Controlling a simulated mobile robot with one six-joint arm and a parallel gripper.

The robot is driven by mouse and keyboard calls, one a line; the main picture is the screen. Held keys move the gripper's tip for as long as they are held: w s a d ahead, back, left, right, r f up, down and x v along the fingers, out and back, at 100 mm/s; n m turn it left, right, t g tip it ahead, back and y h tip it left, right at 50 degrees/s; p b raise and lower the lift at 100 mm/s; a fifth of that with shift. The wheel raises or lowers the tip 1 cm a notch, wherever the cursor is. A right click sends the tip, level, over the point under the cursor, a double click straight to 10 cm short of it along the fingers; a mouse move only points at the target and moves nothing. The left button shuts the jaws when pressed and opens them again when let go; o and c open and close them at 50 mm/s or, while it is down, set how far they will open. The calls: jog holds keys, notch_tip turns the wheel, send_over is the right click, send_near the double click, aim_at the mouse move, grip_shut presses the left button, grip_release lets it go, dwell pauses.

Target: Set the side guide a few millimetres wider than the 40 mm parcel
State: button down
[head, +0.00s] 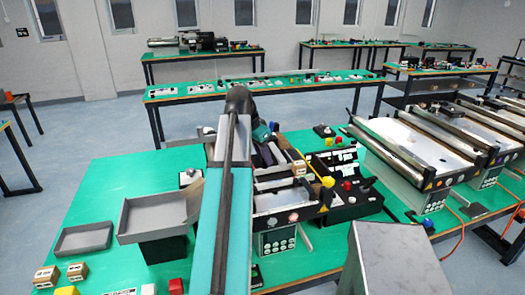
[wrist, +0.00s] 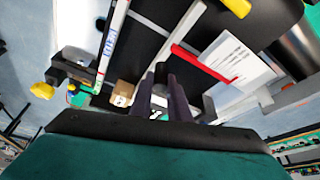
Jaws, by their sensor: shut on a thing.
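In the wrist view my gripper (wrist: 161,76) reaches over the mini conveyor with its two dark fingers close together. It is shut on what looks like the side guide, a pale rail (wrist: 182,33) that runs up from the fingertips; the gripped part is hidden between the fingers. A small brown parcel (wrist: 123,90) stands left of the fingers, beside the dark belt (wrist: 150,40). A white strip with blue marks (wrist: 111,40) lies farther left. In the head view my arm hides the gripper and part of the conveyor (head: 278,200). A small brown box (head: 298,168) shows right of the arm.
A red bar (wrist: 198,61) and a white printed card (wrist: 238,65) lie right of the fingers. A yellow knob (wrist: 42,90) is at the left. In the head view, grey trays (head: 152,215) and marked boxes (head: 77,271) stand left; a black control box (head: 350,203) is right.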

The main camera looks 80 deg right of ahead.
jog(key=shift+s+a, duration=0.25)
jog(key=shift+a, duration=0.3)
jog(key=shift+s+a, duration=0.2)
jog(key=shift+a, duration=0.35)
jog(key=c, duration=1.7)
grip_release()
jog(key=shift+o, duration=0.2)
jog(key=shift+r, duration=0.15)
jog(key=b+v, duration=0.2)
jog(key=v, duration=1.1)
jog(key=shift+r+b, duration=0.2)
jog(key=shift+b, duration=0.2)
jog(key=shift+w+a, duration=0.1)
jog(key=shift+a, duration=0.05)
